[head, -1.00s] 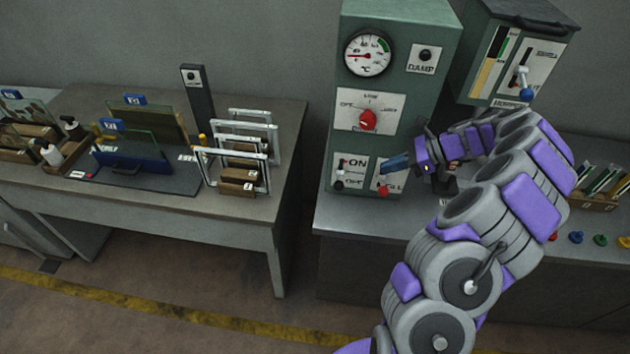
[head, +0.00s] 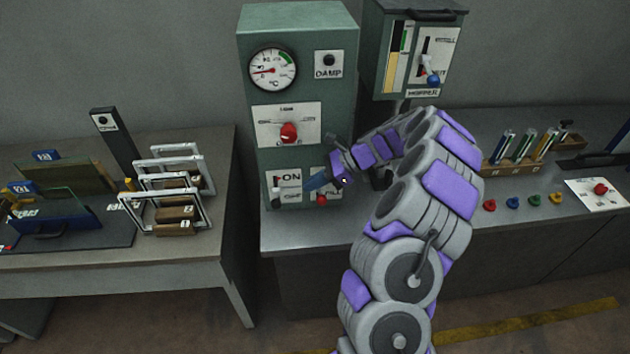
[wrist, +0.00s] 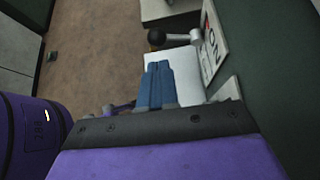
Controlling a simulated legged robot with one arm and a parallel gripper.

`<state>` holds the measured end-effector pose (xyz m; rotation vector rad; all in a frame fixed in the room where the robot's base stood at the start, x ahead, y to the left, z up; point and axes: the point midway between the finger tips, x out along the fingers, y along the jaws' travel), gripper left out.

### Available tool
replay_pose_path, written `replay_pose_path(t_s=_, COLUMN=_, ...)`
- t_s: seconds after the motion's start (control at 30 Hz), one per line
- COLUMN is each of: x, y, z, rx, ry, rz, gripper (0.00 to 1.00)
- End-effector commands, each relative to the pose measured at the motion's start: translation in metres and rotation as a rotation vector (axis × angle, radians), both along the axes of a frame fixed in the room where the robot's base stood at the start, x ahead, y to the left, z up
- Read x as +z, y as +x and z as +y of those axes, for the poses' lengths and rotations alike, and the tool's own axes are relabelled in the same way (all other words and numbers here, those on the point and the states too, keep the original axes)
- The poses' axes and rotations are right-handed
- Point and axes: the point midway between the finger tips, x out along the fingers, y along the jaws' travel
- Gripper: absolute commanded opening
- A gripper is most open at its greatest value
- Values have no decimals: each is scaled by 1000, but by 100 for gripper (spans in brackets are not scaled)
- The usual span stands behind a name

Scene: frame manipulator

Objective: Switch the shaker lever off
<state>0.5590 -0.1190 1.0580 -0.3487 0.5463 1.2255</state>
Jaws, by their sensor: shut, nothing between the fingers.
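A lever with a black ball (head: 277,203) stands out from a white ON/OFF plate (head: 285,181) low on the green cabinet's front. I cannot read a shaker label or tell its setting surely. In the wrist view, the black ball (wrist: 156,37) and silver stem lie just beyond my fingertips, with the ON plate (wrist: 213,44) at right. My gripper (head: 308,187) has blue fingers, shut and empty, pointing left at the lever from its right side. It appears apart from the lever. The shut fingers also show in the wrist view (wrist: 158,66).
A red-tipped lever (head: 321,199) sits just below my gripper, its plate partly hidden. A hopper box (head: 418,50) with a blue-ball lever is at upper right. A table with frames (head: 170,190) stands left.

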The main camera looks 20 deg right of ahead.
Motion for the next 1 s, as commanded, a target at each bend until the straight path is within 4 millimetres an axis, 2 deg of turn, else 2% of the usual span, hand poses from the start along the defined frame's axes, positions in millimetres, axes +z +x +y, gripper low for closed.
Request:
replay_pose_path(t_s=0.2, x=-24, y=8, z=47, rx=5, ry=-9, rz=1, gripper=0)
replay_pose_path(t_s=0.37, x=-35, y=13, z=69, rx=3, ry=-19, rz=0, gripper=0)
replay_pose_path(t_s=0.73, x=-41, y=17, z=66, rx=2, ry=-5, rz=1, gripper=0)
replay_pose_path(t_s=1.0, x=-40, y=15, z=70, rx=2, ry=-9, rz=0, gripper=0)
